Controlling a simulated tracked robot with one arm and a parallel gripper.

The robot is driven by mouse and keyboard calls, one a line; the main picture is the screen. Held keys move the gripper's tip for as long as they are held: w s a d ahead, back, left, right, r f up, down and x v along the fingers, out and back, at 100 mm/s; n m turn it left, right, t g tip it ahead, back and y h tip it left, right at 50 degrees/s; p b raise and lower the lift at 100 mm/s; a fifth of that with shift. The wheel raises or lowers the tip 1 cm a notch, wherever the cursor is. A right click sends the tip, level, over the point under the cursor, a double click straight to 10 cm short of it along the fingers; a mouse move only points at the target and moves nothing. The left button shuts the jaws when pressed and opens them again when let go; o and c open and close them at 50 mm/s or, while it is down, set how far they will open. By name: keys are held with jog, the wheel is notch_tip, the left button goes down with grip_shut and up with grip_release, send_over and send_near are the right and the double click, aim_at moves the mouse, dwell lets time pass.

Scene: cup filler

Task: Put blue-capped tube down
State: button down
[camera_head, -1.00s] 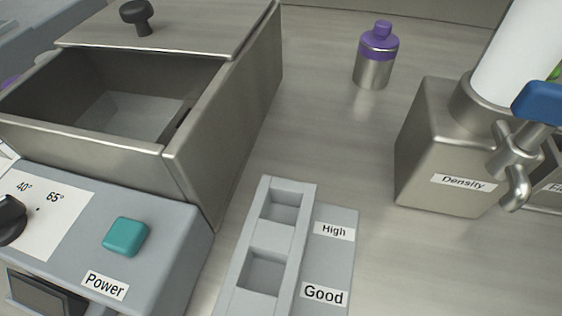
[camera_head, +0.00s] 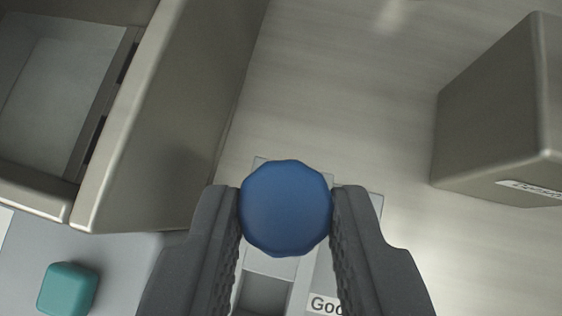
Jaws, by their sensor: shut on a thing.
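The blue-capped tube (camera_head: 286,208) is seen from above, so only its round blue cap shows; the tube body below is hidden. My gripper (camera_head: 286,212) is shut on it, with one dark ridged finger on each side of the cap. Behind the cap is the grey rack (camera_head: 299,268) with square slots and a partly covered label that seems to read "Good". One slot (camera_head: 262,295) shows empty below the cap. The cap covers the upper part of the rack, and I cannot tell whether the tube is in a slot or above it.
A metal open-topped box (camera_head: 165,110) stands at left, its wall close to the rack. A teal button (camera_head: 67,289) is at lower left. The metal density block (camera_head: 500,110) stands at right. Bare worktop (camera_head: 340,100) lies between them.

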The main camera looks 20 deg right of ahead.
jog(key=shift+w+d+f, duration=0.15)
jog(key=shift+w, duration=0.15)
jog(key=shift+f+b, duration=0.7)
jog(key=shift+f, duration=0.9)
jog(key=shift+f, duration=0.1)
jog(key=c, duration=1.2)
grip_release()
jog(key=shift+o, duration=0.2)
